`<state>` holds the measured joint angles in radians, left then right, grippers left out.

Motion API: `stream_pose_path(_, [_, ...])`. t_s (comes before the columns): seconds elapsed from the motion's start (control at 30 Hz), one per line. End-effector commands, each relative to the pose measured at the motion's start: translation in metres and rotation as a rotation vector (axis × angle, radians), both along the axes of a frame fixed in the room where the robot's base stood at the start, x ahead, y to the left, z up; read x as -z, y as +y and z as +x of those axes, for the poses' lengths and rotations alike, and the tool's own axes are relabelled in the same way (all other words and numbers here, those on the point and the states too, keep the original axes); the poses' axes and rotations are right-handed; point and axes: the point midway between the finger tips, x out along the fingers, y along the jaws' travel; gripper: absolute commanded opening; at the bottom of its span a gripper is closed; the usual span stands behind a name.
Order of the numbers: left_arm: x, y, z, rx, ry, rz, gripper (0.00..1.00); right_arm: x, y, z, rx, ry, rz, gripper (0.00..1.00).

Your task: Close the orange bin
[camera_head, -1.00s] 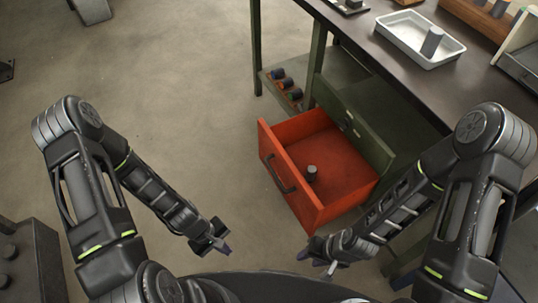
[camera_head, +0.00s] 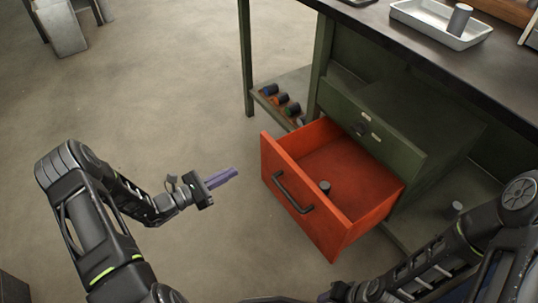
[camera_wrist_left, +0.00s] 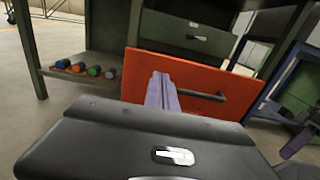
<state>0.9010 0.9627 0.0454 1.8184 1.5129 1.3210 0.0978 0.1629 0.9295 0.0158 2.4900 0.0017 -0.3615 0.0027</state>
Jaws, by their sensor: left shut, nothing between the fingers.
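The orange bin (camera_head: 281,196) is an open drawer pulled out from the green cabinet under the workbench. A dark bar handle (camera_head: 293,192) is on its front, and a small grey cylinder (camera_head: 324,187) stands inside. My left gripper (camera_head: 222,178) is shut and empty, to the left of the bin front and apart from it, pointing toward it. In the left wrist view the shut fingers (camera_wrist_left: 162,92) appear in front of the orange front panel (camera_wrist_left: 200,76), left of the handle (camera_wrist_left: 205,95). My right gripper (camera_head: 335,293) is at the bottom edge, its fingers not clear.
The workbench (camera_head: 425,40) stands at the right with a white tray (camera_head: 440,24) holding a grey cylinder. Several coloured-ended cylinders (camera_head: 281,100) lie on the low shelf left of the bin. A grey cylinder (camera_head: 455,209) stands right of the bin.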

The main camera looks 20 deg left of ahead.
Motion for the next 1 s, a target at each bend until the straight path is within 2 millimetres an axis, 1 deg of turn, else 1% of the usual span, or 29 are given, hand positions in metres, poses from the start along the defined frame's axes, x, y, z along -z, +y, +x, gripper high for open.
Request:
stream_pose_path(0.27, [0.001,-0.002,0.001,0.003,0.001,0.002,0.0,0.001,0.0,0.0,0.0,0.0,0.0,0.36])
stream_pose_path(0.47, [0.002,-0.014,0.014,0.005,0.0,0.001,0.0,0.005,-0.001,0.0,0.002,0.0,-0.001,0.36])
stream_pose_path(0.57, [0.002,-0.024,0.026,0.006,0.0,0.001,0.0,0.008,-0.002,0.001,0.004,-0.002,-0.002,0.36])
stream_pose_path(0.9, [0.003,-0.067,0.078,0.005,0.0,0.003,0.0,0.024,-0.005,0.005,0.014,-0.009,-0.008,0.36])
stream_pose_path(1.0, [0.003,-0.077,0.091,0.005,0.0,0.003,0.0,0.029,-0.007,0.006,0.016,-0.01,-0.011,0.36])
